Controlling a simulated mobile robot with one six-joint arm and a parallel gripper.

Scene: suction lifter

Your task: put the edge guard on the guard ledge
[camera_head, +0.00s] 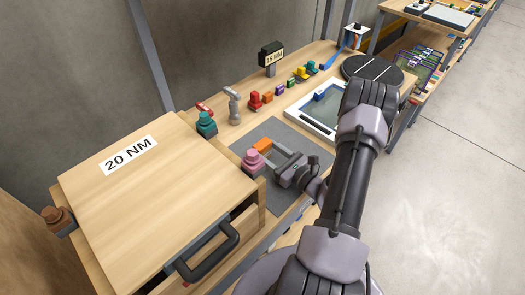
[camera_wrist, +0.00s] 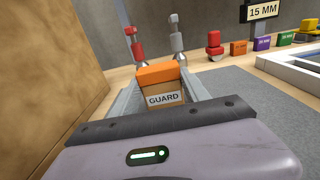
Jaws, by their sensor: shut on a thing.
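The orange edge guard (camera_head: 263,144) is at the tips of my gripper (camera_head: 270,153), on the grey mat side of the bench. In the wrist view the orange guard (camera_wrist: 160,73) lies between the two fingers of my gripper (camera_wrist: 160,84), which are shut on it. A wooden block labelled GUARD (camera_wrist: 164,99), apparently the guard ledge, shows directly below the orange piece. I cannot tell whether the guard rests on it or is held just above. The ledge is not clearly visible in the head view.
A pink-topped piece (camera_head: 253,160) stands close left of my gripper. The wooden 20 NM cabinet (camera_head: 150,190) is at left. The grey mat (camera_head: 288,130) has bare room behind. A white-framed tray (camera_head: 307,118), colored blocks and a 15 MM sign (camera_head: 271,54) stand farther back.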

